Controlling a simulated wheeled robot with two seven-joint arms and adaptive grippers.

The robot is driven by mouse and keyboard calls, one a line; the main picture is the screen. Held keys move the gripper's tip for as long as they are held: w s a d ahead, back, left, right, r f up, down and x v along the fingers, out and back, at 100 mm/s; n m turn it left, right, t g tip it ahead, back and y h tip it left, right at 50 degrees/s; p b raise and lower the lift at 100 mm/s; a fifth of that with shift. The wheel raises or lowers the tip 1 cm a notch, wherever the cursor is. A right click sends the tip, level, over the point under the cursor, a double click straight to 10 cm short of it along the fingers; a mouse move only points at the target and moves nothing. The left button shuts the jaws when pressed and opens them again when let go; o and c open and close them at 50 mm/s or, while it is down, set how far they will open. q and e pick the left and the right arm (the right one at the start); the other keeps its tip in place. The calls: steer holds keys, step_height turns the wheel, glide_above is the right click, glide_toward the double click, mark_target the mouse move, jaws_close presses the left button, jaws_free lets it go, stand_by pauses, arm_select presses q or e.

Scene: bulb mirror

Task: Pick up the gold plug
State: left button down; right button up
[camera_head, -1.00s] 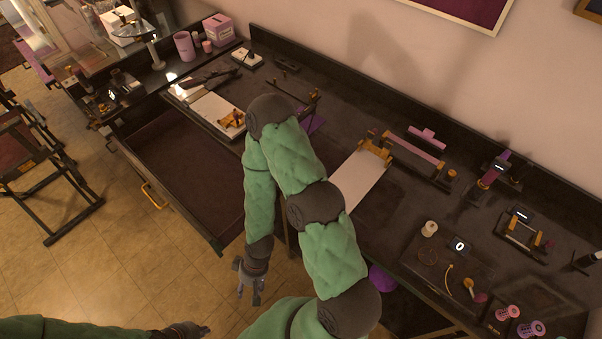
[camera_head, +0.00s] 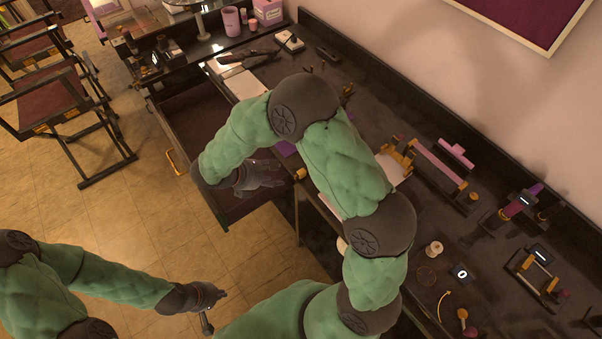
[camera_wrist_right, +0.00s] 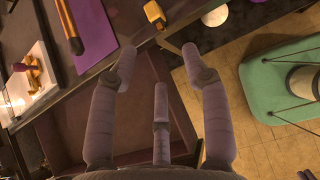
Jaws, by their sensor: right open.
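My right gripper (camera_head: 262,176) is open and empty over the pulled-out drawer (camera_head: 188,108). Its spread fingers fill the middle of the right wrist view (camera_wrist_right: 158,72), with nothing between them. In that view a small gold piece (camera_wrist_right: 32,70) lies on a white board, left of the fingers. Another gold piece (camera_wrist_right: 153,12) is at the desk edge, just beyond the fingertips; it shows in the head view (camera_head: 300,174) too. I cannot tell which one is the plug. My left gripper (camera_head: 208,308) is low over the floor, away from the desk; its fingers are unclear.
A purple mat (camera_wrist_right: 92,38) lies near the desk edge. Chairs (camera_head: 55,95) are at left. The tiled floor between is clear. My right arm hides much of the desk.

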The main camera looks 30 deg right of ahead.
mark_target(297, 174)
steer(key=shift+d+r+b+x, duration=0.15)
steer(key=shift+b+x, duration=0.45)
steer(key=shift+x, duration=2)
steer(key=shift+d+r+b+x, duration=0.15)
steer(key=shift+b+x, duration=0.45)
steer(key=shift+x, duration=2.05)
jaws_close()
